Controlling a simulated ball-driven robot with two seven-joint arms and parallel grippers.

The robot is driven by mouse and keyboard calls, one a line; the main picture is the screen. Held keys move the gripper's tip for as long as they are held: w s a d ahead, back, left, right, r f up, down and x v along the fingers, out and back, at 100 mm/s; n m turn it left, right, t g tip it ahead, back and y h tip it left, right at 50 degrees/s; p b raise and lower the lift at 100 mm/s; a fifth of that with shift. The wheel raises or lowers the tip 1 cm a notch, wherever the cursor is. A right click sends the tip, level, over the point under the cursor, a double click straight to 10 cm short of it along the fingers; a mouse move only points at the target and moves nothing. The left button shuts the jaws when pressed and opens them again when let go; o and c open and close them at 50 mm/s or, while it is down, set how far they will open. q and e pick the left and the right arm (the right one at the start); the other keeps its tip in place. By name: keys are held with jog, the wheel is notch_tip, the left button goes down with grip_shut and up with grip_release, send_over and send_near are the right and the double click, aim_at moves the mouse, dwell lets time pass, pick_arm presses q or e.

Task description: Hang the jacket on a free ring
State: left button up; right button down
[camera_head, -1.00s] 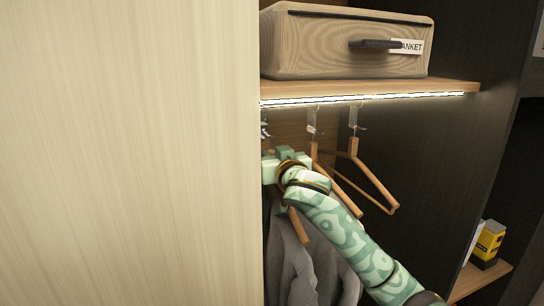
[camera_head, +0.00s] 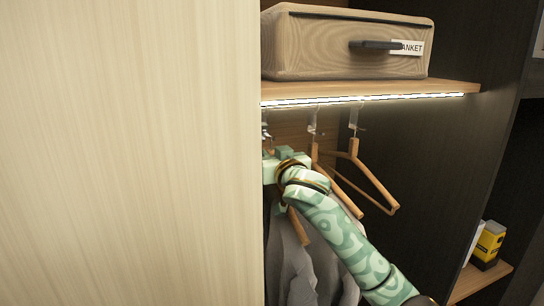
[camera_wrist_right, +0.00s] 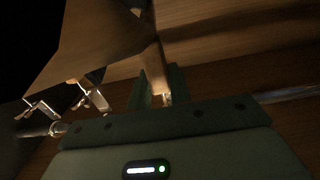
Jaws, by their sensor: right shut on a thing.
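The grey jacket (camera_head: 290,270) hangs low in the wardrobe on a wooden hanger (camera_head: 298,226), partly hidden by my right arm and the pale panel. My right gripper (camera_head: 272,168) is up under the shelf at the panel's edge, its fingers mostly hidden. In the right wrist view, my right gripper (camera_wrist_right: 158,92) is shut on the hanger's wooden neck (camera_wrist_right: 152,62). Metal ring fittings (camera_wrist_right: 94,98) show left of the fingers there. I cannot tell whether the held hanger touches a ring. My left gripper is not in view.
Two empty wooden hangers, one at the right (camera_head: 376,185), hang under the lit shelf (camera_head: 450,87). A blanket box (camera_head: 335,45) sits on the shelf. The pale panel (camera_head: 130,150) blocks the left side. A yellow box (camera_head: 488,243) stands lower right.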

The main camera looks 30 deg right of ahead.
jog(key=shift+x, duration=2.4)
dwell(0.9)
jog(key=shift+f, duration=0.45)
dwell(1.3)
jog(key=c, duration=1.2)
grip_release()
jog(key=shift+s+f, duration=0.1)
jog(key=shift+f, duration=0.05)
jog(key=shift+s, duration=0.2)
jog(key=b+v, duration=0.3)
jog(key=v, duration=1.3)
jog(key=shift+a, duration=0.1)
